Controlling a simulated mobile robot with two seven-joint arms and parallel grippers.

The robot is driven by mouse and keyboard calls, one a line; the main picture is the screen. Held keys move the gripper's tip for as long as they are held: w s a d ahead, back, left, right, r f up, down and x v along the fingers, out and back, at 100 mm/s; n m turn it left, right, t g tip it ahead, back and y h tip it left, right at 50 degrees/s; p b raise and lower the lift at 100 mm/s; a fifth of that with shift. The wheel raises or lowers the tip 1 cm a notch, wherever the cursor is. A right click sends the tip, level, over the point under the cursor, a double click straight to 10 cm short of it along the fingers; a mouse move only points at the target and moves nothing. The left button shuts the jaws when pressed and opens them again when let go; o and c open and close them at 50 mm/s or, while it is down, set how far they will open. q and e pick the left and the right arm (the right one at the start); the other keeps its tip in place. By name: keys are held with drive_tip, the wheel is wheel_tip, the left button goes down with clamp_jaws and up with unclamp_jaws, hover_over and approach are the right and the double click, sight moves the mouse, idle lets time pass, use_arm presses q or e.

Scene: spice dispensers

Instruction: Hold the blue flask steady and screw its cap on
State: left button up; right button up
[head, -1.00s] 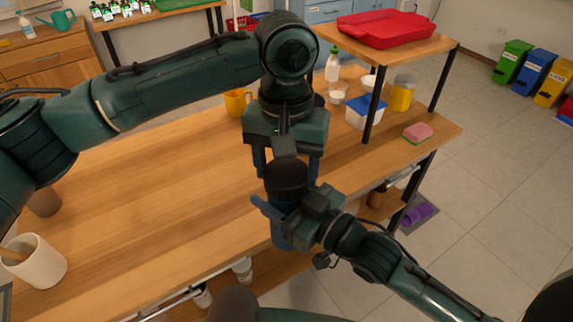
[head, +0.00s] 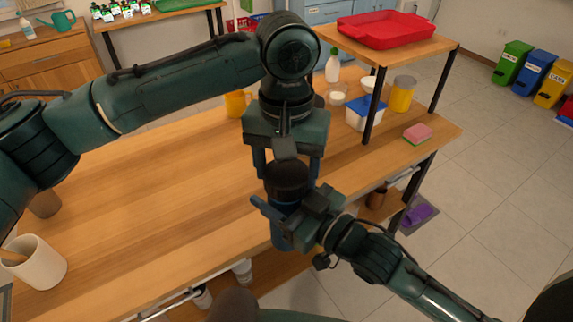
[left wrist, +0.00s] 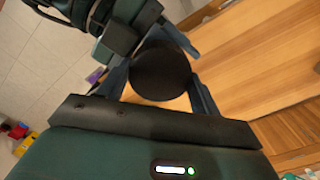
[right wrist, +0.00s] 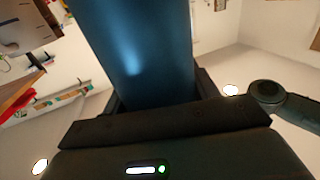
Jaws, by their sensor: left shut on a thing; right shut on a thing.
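The blue flask (head: 283,240) is upright in the head view, held above the table's front edge. Its smooth body fills the upper middle of the right wrist view (right wrist: 138,50). My right gripper (head: 287,211) is shut around the flask's body from the right. The black round cap (head: 287,178) is at the flask's top, and its top face shows in the left wrist view (left wrist: 160,71). My left gripper (head: 288,166) points down from above and is shut on the cap's sides. I cannot tell how far down the cap sits, as the grippers hide part of the joint.
The wooden table (head: 150,190) is mostly bare. A white mug (head: 38,265) stands front left and an orange mug (head: 236,103) behind my left gripper. A blue-lidded tub (head: 362,115), a yellow jar (head: 402,94) and a pink sponge (head: 417,132) stand at the right, near the raised shelf with a red tray (head: 387,28).

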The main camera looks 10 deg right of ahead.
use_arm(q)
drive_tip(key=shift+w+a+f, duration=0.1)
drive_tip(key=shift+f, duration=0.55)
drive_tip(key=o, duration=0.6)
drive_tip(key=shift+o, duration=0.2)
drive_tip(key=shift+c, duration=0.2)
drive_tip(key=o, duration=0.3)
drive_tip(key=shift+r+n, duration=0.2)
drive_tip(key=shift+n, duration=0.2)
wheel_tip(320, 180, up, 5)
drive_tip(key=n, duration=0.8)
drive_tip(key=shift+w+f+n, duration=0.1)
drive_tip(key=shift+w+n, duration=0.05)
drive_tip(key=shift+n, duration=0.25)
wheel_tip(320, 180, up, 2)
drive_tip(key=n, duration=0.4)
